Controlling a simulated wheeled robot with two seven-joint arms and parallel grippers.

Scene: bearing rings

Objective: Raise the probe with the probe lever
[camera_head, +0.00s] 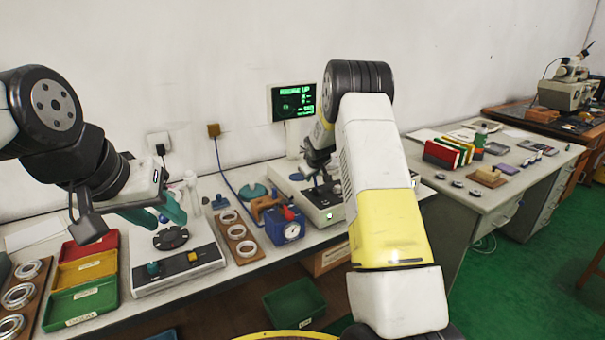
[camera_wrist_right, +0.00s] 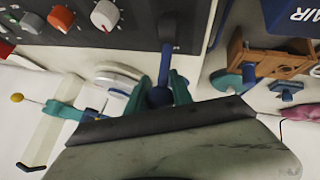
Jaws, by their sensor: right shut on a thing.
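In the right wrist view, my right gripper (camera_wrist_right: 160,96) has its teal fingers closed around the dark blue ball knob of the probe lever (camera_wrist_right: 166,62). The lever's blue arm runs from the knob up to the dark front panel. In the head view, the right gripper is small and dark above the measuring instrument (camera_head: 308,203), partly hidden by my right arm. I cannot make out the probe tip. My left gripper (camera_head: 161,214) has its teal fingers apart, above the grey device with a black disc (camera_head: 171,238).

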